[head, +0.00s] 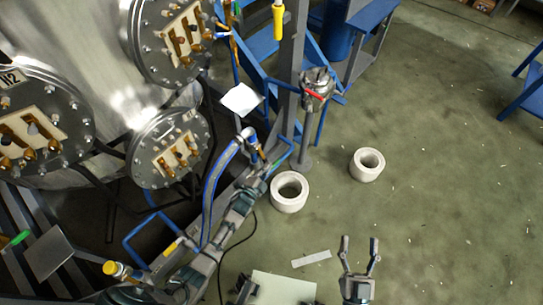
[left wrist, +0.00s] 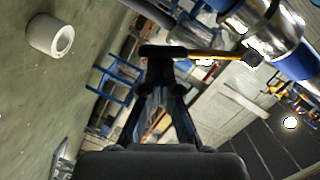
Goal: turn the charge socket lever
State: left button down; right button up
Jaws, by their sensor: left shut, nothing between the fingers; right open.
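In the left wrist view, a thin bar like a lever (left wrist: 215,53), yellow-orange in its middle, runs from beside a shiny metal socket fitting (left wrist: 272,28) to a dark end over my left fingertips. I cannot tell whether the fingers touch it. My left gripper (left wrist: 163,65) is shut with nothing between its fingers. In the head view the metal fitting (head: 249,134) tops a blue hose (head: 215,185), and my left gripper (head: 275,168) is just below and right of it; the lever is hard to make out there. My right gripper (head: 360,242) is open and empty, low in the picture.
A stand with a red-handled valve (head: 315,95) rises right of the fitting. White rings (head: 289,205) and (head: 367,152) lie on the floor. Round metal flanges (head: 170,148) of a tank fill the upper left. The floor at right (head: 450,190) is mostly free.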

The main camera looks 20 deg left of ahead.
pick_arm(q)
jog(key=shift+w+a+f+m+b, duration=0.2)
jog(key=shift+a+f+m+b, duration=0.1)
jog(key=shift+a+m+b, duration=0.3)
pick_arm(e)
jog(key=shift+s+d+r+t, duration=0.1)
jog(key=shift+s+r+t, duration=0.35)
jog(key=shift+r+t, duration=0.35)
jog(key=shift+s+r+t, duration=0.4)
jog(key=shift+r+t, duration=0.3)
jog(key=shift+r, duration=0.05)
pick_arm(q)
jog(key=shift+d, duration=0.15)
pick_arm(e)
jog(key=shift+w, duration=0.1)
